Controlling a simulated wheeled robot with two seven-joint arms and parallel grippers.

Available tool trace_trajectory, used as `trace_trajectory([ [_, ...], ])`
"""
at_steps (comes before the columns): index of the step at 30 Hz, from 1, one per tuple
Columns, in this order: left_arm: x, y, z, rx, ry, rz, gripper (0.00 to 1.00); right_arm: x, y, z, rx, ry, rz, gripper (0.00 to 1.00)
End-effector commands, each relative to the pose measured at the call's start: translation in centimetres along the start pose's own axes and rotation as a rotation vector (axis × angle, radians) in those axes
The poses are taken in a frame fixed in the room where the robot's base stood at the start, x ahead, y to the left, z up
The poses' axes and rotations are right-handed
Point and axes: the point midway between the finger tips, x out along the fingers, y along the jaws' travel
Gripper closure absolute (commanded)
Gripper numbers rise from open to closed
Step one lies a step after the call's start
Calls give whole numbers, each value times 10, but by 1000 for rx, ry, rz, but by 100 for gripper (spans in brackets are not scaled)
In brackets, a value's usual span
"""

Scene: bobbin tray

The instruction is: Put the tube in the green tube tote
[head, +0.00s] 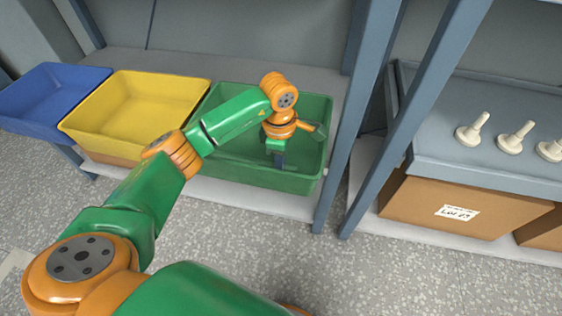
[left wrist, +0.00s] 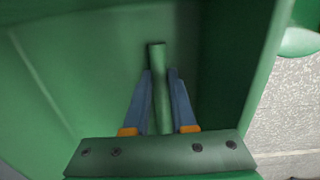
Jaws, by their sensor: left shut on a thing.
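The green tube tote (head: 232,169) stands on the shelf, right of the yellow tote. My left arm reaches over it, and my left gripper (head: 280,163) points down inside it. In the left wrist view my left gripper (left wrist: 160,84) has its blue fingers on either side of a green tube (left wrist: 158,58) and is shut on it. The tube's end sticks out past the fingertips, with the green tote's walls (left wrist: 55,75) around it. I cannot tell whether the tube touches the tote floor. The tube cannot be made out in the head view. My right gripper is not in view.
A yellow tote (head: 140,95) and a blue tote (head: 48,95) stand to the left, both empty where visible. Blue-grey posts (head: 345,120) rise right of the green tote. Pale bobbins (head: 515,137) stand on a grey tray (head: 455,160) at the right, above cardboard boxes (head: 410,205).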

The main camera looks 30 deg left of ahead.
Motion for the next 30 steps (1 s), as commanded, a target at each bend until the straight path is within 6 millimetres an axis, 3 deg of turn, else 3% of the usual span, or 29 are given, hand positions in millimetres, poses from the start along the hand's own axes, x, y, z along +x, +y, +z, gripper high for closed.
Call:
trace_trajectory([
  [1, 1, 0, 0, 0, 0, 0, 71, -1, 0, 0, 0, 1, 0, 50],
  [4, 0, 0, 0, 0, 0, 0, 46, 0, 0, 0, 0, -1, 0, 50],
  [15, -4, 0, 0, -1, 0, 0, 46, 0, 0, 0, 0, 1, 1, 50],
  [17, -15, 1, 0, -1, -1, 2, 46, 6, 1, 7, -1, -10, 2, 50],
  [24, -85, 1, 0, -1, -2, 4, 46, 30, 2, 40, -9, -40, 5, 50],
  [30, -118, 1, 0, -1, -1, 1, 46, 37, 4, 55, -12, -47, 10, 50],
])
